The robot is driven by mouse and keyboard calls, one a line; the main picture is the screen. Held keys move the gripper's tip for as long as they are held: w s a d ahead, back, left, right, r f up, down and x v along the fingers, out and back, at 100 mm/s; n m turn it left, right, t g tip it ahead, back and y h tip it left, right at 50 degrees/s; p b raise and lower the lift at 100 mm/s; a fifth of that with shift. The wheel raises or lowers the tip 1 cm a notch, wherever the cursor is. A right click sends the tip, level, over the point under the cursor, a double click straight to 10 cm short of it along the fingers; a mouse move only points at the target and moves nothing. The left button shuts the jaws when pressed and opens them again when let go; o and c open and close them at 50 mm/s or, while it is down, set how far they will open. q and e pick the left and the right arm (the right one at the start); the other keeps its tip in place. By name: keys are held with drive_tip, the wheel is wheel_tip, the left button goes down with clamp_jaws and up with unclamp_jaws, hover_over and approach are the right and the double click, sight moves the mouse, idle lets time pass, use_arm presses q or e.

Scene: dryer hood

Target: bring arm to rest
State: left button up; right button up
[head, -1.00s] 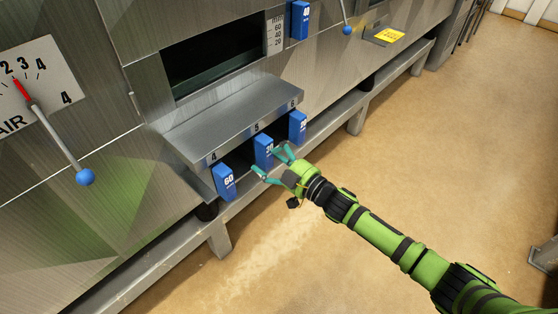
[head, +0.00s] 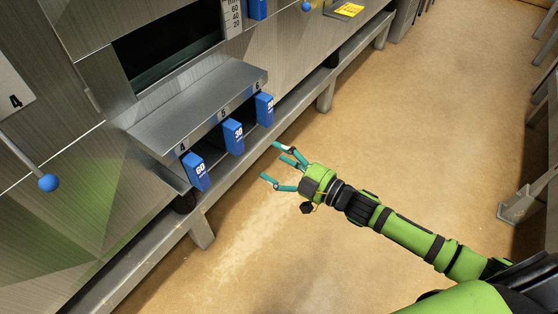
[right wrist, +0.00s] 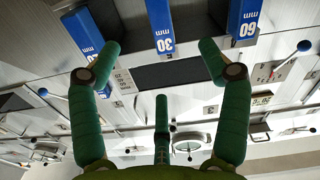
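My right gripper (head: 280,166) is open and empty in the head view, with its teal fingers spread. It hangs over the floor in front of the machine, apart from the blue blocks. In the right wrist view its fingers (right wrist: 160,75) are spread with nothing between them. Three blue blocks sit under the metal ledge: one marked 60 (head: 196,172), one marked 30 (head: 233,137) and one at slot 6 (head: 264,110). My left gripper is not in view.
The metal ledge (head: 190,110) juts out below a dark opening (head: 165,45). A lever with a blue ball (head: 49,183) stands out at the left. A low rail with legs (head: 203,232) runs along the machine. The brown floor (head: 400,130) is clear in the middle.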

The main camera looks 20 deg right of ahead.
idle(0.3)
drive_tip(key=d+f+m+g+h+p, duration=0.1)
drive_tip(key=d+f+m+h+p, duration=0.45)
drive_tip(key=f, duration=0.85)
drive_tip(key=s+d+f+m+g+h, duration=0.2)
drive_tip(key=s+d+f+g+h, duration=0.3)
drive_tip(key=s+f, duration=0.85)
drive_tip(key=s+a+f+m+g+p, duration=0.1)
drive_tip(key=s+f+g, duration=0.2)
drive_tip(key=s, duration=1.1)
drive_tip(key=s+a+f+g+p, duration=0.1)
drive_tip(key=s+f+g, duration=0.3)
drive_tip(key=s+f, duration=0.5)
drive_tip(key=s, duration=0.5)
drive_tip(key=shift+s+f+m, duration=0.2)
drive_tip(key=shift+f+m, duration=0.05)
drive_tip(key=shift+m, duration=0.1)
